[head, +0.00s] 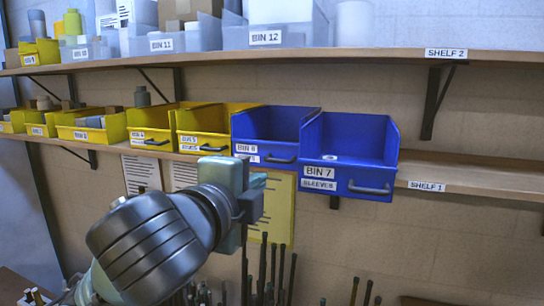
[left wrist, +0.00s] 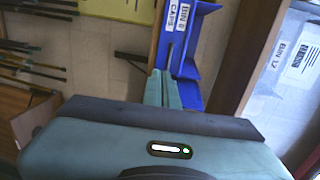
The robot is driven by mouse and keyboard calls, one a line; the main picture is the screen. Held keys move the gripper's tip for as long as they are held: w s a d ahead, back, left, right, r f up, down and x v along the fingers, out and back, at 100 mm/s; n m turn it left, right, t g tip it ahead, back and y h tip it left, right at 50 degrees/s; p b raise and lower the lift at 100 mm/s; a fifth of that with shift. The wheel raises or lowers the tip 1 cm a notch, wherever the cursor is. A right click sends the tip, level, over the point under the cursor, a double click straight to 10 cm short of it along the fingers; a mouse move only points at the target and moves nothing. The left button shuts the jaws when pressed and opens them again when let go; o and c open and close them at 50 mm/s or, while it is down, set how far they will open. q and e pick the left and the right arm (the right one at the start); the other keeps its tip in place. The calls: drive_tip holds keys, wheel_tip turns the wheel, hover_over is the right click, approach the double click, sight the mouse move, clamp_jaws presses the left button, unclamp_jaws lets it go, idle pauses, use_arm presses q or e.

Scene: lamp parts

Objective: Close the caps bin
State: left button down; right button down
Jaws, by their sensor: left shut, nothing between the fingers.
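The caps bin, a blue open-topped bin marked BIN 6 (head: 283,149), stands on the lower shelf between a yellow bin and blue BIN 7. Its inside looks empty from here. Its label reads BIN 6 CAPS in the left wrist view (left wrist: 178,17), where the bin appears turned sideways. My left gripper (head: 246,166) is at the lower left of the bin's front and covers part of it. Its fingers (left wrist: 163,88) are shut with nothing between them, close to the bin front. I cannot tell whether they touch it. My right gripper is not in view.
Blue BIN 7 (head: 375,177) juts past the edge of the lower shelf (head: 470,178) on the right. Yellow bins (head: 214,143) line the left. The upper shelf (head: 350,62) holds BIN 12 (head: 305,37) above. Dark rods (head: 272,272) stand below. The lower shelf's right part is clear.

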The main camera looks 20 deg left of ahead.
sight(277, 161)
use_arm(q)
drive_tip(key=w+p, duration=0.3)
drive_tip(key=w, duration=0.6)
drive_tip(key=w, duration=0.3)
drive_tip(key=shift+w+d, duration=0.1)
drive_tip(key=shift+w, duration=0.3)
drive_tip(key=shift+s+r, duration=0.15)
drive_tip(key=shift+s, duration=0.05)
drive_tip(key=shift+w, duration=0.1)
drive_tip(key=shift+f, duration=0.2)
